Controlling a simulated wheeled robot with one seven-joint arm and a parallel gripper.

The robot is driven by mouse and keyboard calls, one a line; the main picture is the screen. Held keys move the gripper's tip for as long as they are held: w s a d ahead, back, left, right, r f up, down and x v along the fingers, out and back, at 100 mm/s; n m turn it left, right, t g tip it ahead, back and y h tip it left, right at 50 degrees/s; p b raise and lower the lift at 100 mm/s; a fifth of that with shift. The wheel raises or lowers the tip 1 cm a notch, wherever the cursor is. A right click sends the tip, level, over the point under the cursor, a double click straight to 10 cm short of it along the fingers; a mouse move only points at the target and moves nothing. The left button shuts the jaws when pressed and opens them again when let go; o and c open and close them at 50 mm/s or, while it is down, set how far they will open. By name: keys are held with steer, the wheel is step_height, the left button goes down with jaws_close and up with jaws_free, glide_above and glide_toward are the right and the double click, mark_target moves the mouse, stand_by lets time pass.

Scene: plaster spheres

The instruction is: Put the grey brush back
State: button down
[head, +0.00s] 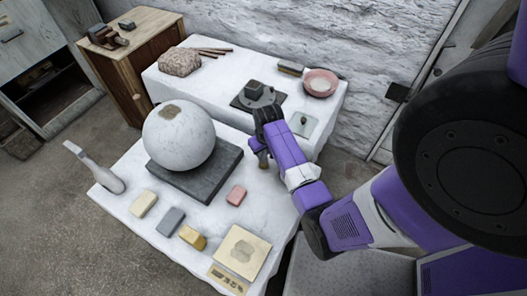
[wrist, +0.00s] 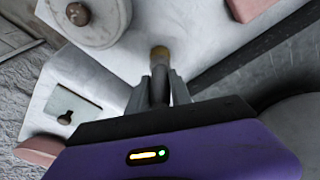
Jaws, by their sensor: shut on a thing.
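My gripper (head: 263,150) is over the gap between the two pale work surfaces in the head view. In the wrist view its fingers (wrist: 158,88) are shut on the grey brush (wrist: 159,72). The brush has a dark grey handle and a tan tip that points away from the fingers. In the head view only the brush's tan end (head: 262,163) shows below the gripper. The rest is hidden. I cannot tell whether the tip touches anything.
The white sphere (head: 180,138) sits on a dark slab (head: 200,182) left of my gripper. A pink block (head: 236,195) and several other small blocks lie in front. A pink bowl (head: 320,83), a dark tile (head: 242,103) and a pale plate (head: 302,124) are on the back surface.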

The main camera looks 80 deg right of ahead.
steer(key=shift+f, duration=0.1)
steer(key=c, duration=1.2)
jaws_free()
steer(key=shift+o, duration=0.2)
steer(key=p+v, duration=0.1)
steer(key=v, duration=1.1)
steer(key=s+a+f+n+t+h, duration=0.15)
steer(key=a+n+t, duration=0.4)
steer(key=a, duration=1.15)
steer(key=s+a+r+n+t+y, duration=0.1)
steer(key=s+a+r+t, duration=0.3)
steer(key=a+r, duration=0.4)
steer(key=s+a+r+n+t+y, duration=0.2)
steer(key=s+a+r+t, duration=0.2)
steer(key=a+r, duration=0.4)
step_height(320, 180, up, 5)
steer(key=shift+s+a+f, duration=0.25)
steer(key=shift+s+a, duration=0.05)
